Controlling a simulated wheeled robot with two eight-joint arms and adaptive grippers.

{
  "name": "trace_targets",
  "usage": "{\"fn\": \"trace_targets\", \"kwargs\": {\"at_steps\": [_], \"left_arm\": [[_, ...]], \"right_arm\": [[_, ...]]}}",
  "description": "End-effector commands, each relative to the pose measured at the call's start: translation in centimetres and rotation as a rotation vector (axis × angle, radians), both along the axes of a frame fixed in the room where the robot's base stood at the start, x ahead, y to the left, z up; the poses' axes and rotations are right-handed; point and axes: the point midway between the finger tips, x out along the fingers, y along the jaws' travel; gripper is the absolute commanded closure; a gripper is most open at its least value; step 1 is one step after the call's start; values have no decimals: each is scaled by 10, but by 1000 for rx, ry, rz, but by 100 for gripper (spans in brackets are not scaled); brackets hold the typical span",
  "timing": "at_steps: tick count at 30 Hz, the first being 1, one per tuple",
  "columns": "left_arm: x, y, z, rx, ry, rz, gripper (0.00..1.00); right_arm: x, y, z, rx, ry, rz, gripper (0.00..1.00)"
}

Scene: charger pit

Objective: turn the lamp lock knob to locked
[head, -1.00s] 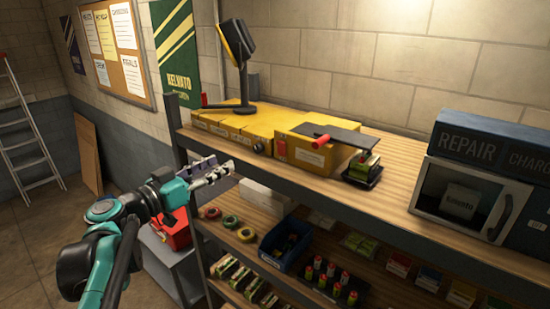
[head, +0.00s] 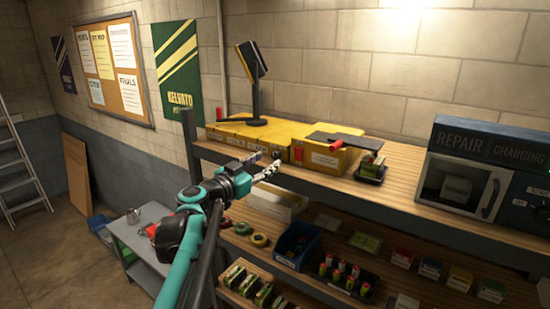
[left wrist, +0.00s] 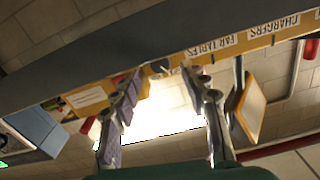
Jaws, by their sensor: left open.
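The lamp (head: 253,65), a dark stand with a yellow-edged head, stands on the yellow boxes at the left end of the top shelf. In the left wrist view its head (left wrist: 250,108) is at the right, seen upside down. A small dark knob sits on the yellow box front; it is partly behind my left gripper (head: 268,164) in the head view. In the left wrist view the knob (left wrist: 158,68) is small and blurred, between my spread fingertips (left wrist: 163,76). I cannot tell its setting. My left gripper is open and empty, close to the shelf edge, with no clear contact.
A yellow box (head: 322,157) with a dark plate and red handle (head: 332,145) stands to the right of the knob. A black tray (head: 371,170) with batteries and a microwave (head: 455,187) are farther right. The lower shelf holds a blue bin (head: 296,246).

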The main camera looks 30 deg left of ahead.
Motion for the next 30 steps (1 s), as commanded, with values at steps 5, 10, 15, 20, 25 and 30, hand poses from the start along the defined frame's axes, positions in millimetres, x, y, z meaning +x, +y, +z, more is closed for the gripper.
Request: {"fn": "trace_targets", "kwargs": {"at_steps": [5,10,15,20,25,30], "left_arm": [[25,-3,1,-1,0,-3,56],[34,-3,0,-1,0,-1,56],[35,-3,0,-1,0,0,56],[35,-3,0,-1,0,-1,82],[35,-3,0,-1,0,-1,100],[35,-3,-1,-65,5,-1,100]], "right_arm": [[0,0,6,0,0,0,60],[0,0,8,0,0,0,60],[0,0,7,0,0,0,60],[0,0,7,0,0,0,60],[0,0,7,0,0,0,60],[0,0,4,0,0,0,60]]}}
